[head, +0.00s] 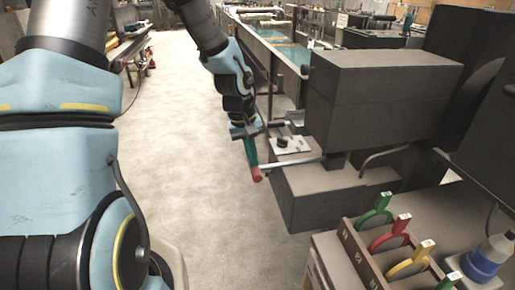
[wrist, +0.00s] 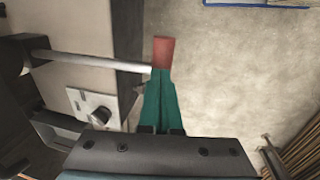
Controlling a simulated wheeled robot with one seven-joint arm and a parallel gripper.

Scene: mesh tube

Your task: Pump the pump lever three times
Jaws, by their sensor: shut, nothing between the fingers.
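The pump lever (head: 292,163) is a thin metal rod that sticks out to the left from the dark grey machine, with a red end (head: 257,174). In the wrist view the rod (wrist: 95,60) comes in from the left and the red end (wrist: 163,53) shows just past my fingertips. My gripper (head: 253,158) points down with its green fingers together and empty. In the wrist view the gripper (wrist: 160,78) meets the lever's outer end. It looks to be touching or very close; I cannot tell which.
The dark machine (head: 380,90) fills the right side. A small plate with a black knob (head: 283,142) sits beside the lever. Open concrete floor (head: 180,130) lies to the left.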

